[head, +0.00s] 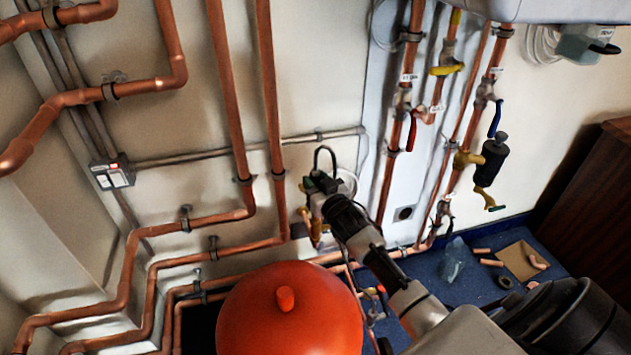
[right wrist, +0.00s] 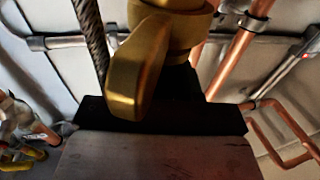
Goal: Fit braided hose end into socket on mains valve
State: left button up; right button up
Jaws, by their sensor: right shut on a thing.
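My right gripper (head: 318,188) reaches in from the lower right to the wall pipes and is shut. In the head view the dark loop of the braided hose (head: 324,152) rises just above its fingers. In the right wrist view the braided hose (right wrist: 92,40) runs down behind the dark fingers (right wrist: 160,115); the gripped hose end is hidden there. A brass fitting with a flat tab (right wrist: 142,68) stands close in front of the fingers. Brass valve parts (head: 316,232) show just below the gripper; the socket is not visible. My left gripper is out of view.
A red round tank (head: 290,315) stands below the gripper. Copper pipes (head: 240,110) run down the wall at left and behind. Valves with red (head: 412,132) and blue (head: 495,118) levers are at right. Loose pipe pieces lie on the blue floor (head: 470,285).

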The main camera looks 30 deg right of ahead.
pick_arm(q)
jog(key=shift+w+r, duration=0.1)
pick_arm(e)
jog(key=shift+f, duration=0.1)
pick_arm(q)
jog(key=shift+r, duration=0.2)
pick_arm(e)
jog(key=o, duration=1.1)
jog(key=shift+f, duration=0.1)
jog(key=shift+s, duration=0.1)
jog(key=shift+s, duration=0.4)
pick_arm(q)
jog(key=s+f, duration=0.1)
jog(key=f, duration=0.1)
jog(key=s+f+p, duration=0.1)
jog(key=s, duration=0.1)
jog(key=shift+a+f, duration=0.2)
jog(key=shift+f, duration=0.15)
pick_arm(e)
jog(key=s, duration=0.6)
jog(key=s+a, duration=0.1)
jog(key=s, duration=0.2)
jog(key=shift+s, duration=0.35)
